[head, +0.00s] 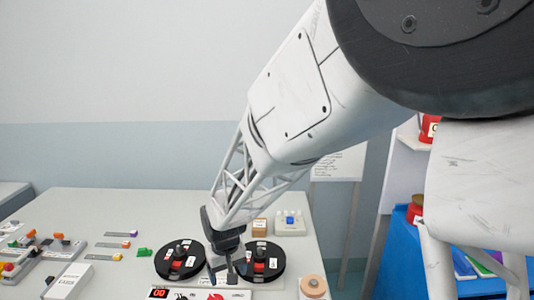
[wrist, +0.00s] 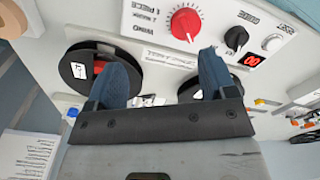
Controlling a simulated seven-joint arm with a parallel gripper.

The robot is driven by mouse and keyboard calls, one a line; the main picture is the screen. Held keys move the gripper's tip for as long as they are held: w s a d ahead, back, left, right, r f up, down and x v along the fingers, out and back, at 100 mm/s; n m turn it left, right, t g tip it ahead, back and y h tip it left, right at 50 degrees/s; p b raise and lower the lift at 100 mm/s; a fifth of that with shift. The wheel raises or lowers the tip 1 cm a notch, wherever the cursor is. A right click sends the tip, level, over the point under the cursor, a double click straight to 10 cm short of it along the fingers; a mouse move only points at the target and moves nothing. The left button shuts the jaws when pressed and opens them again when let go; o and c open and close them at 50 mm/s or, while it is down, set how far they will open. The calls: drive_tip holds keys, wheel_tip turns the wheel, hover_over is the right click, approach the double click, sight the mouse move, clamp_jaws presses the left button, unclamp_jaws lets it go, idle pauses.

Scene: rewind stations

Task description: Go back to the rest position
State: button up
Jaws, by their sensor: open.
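My gripper (head: 222,272) is over the rewind station on the table, between its two black reels. In the wrist view my gripper (wrist: 161,68) has its two blue fingers spread wide apart with nothing between them. The left reel (head: 172,266) and right reel (head: 269,264) lie flat; the gripper partly covers the right one. In the wrist view one reel (wrist: 82,75) is partly behind the left finger. The control panel (head: 243,294) has a red knob (wrist: 186,23), a black knob (wrist: 236,38) and a red display (wrist: 250,58) reading 00.
Small parts and grey fixtures (head: 35,250) stand at the table's left. A small brown box (head: 259,227) and a button box (head: 290,222) stand behind the reels. A round tan-topped item (head: 313,285) is at the right. A blue shelf unit (head: 398,245) is beyond the table.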

drive_tip(key=s+d+r+m, duration=0.2)
drive_tip(key=s+d+r, duration=0.2)
drive_tip(key=d+r, duration=0.5)
drive_tip(key=s+d+r+m+t, duration=0.1)
drive_tip(key=s+d+r, duration=0.3)
drive_tip(key=s+d, duration=0.6)
drive_tip(key=s+d+r+m+t, duration=0.1)
drive_tip(key=s+d+r, duration=0.3)
drive_tip(key=s+d, duration=0.6)
drive_tip(key=shift+s+d+m, duration=0.35)
drive_tip(key=shift+s+m, duration=0.05)
drive_tip(key=shift+m, duration=0.5)
drive_tip(key=shift+r, duration=0.1)
